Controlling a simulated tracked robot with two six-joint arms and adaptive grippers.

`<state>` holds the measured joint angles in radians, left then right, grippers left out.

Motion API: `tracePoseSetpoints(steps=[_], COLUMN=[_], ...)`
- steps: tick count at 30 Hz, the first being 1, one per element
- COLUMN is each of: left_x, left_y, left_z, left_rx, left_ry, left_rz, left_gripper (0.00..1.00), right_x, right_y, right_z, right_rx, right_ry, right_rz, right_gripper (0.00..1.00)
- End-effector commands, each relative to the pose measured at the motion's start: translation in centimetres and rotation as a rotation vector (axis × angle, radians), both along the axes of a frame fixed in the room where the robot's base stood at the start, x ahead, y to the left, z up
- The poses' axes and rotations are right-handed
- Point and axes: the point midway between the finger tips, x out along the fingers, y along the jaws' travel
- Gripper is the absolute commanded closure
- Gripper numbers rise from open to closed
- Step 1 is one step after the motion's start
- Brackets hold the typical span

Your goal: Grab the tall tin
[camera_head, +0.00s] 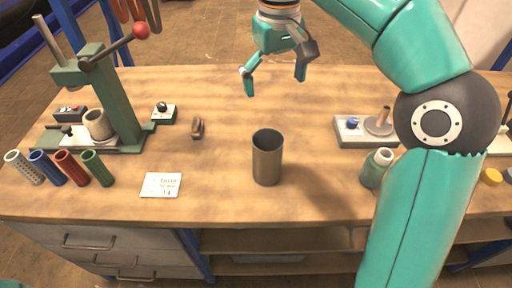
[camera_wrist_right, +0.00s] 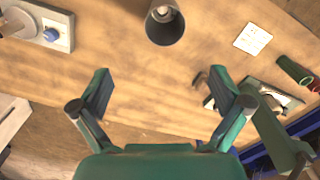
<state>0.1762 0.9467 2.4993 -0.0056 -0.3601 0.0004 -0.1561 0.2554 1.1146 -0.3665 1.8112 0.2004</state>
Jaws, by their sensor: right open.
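The tall tin (camera_head: 267,160) is a dark grey open-topped cylinder, upright on the wooden bench near its front edge. In the right wrist view the tin (camera_wrist_right: 165,32) is at the top middle, and a pale round shape shows within its outline. My right gripper (camera_head: 275,83) is open and empty, behind the tin in the head view and apart from it. In the right wrist view the open right gripper (camera_wrist_right: 161,78) has its fingers spread below the tin. My left gripper is not in view.
A white card (camera_head: 161,185) and a small brown object (camera_head: 197,128) lie left of the tin. A green press (camera_head: 118,95) and several coloured tubes (camera_head: 72,168) stand further left. Bench around the tin is clear.

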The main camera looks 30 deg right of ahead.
Motion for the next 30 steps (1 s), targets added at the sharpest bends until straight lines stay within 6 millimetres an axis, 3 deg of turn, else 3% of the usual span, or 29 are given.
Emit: tracePoseSetpoints(steps=[15,26,30], left_x=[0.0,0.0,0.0], left_y=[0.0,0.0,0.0], left_z=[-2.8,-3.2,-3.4], left_rx=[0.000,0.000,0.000], left_ry=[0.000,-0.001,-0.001], left_rz=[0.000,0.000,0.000], left_gripper=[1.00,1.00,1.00], right_x=[0.2,0.0,-0.4], right_y=[0.1,0.2,0.5], right_z=[-9.6,-12.4,-14.3], right_rx=[0.000,0.000,0.000], right_ry=[0.007,0.005,0.007], right_rz=[0.005,0.003,0.002], right_gripper=[0.00,0.00,0.00])
